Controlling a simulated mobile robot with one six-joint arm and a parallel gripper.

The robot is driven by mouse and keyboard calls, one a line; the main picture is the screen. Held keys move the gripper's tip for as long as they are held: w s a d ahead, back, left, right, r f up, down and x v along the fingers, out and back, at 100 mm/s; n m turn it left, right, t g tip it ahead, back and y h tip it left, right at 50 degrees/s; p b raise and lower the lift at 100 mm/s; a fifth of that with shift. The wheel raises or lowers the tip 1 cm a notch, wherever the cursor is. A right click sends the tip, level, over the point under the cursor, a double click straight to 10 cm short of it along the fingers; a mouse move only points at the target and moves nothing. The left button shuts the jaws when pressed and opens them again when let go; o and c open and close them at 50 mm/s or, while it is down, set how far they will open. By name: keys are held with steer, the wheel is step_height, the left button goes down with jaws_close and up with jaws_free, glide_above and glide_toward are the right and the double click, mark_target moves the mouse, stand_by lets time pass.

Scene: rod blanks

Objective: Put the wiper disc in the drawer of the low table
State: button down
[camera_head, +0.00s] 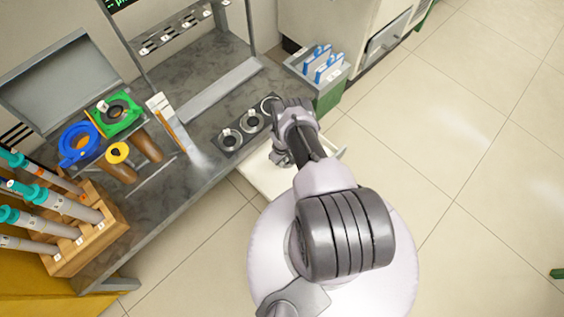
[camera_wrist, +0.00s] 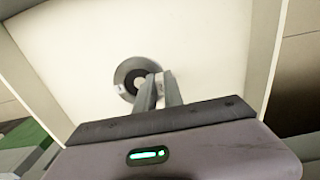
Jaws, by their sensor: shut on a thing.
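A dark round wiper disc (camera_wrist: 133,72) with a paler centre and a small white tab shows in the wrist view. My gripper (camera_wrist: 158,78) is shut on it near its right edge. The pale inside of the open drawer (camera_wrist: 210,45) fills the view behind the disc; I cannot tell whether the disc touches the drawer floor. In the head view the drawer (camera_head: 262,177) sticks out from the front of the low grey table (camera_head: 165,205). My gripper (camera_head: 281,157) is over it there, and my arm hides part of the drawer and the disc.
A dark holder (camera_head: 243,129) with round places stands on the table near the drawer. Left are a blue ring part (camera_head: 78,144), a green part (camera_head: 113,114) and a wooden rack (camera_head: 85,235) of syringe-like tools. A green bin (camera_head: 328,92) stands behind.

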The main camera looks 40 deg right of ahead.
steer(key=c, duration=1.5)
jaws_free()
steer(key=shift+f, duration=0.1)
steer(key=shift+o, duration=0.2)
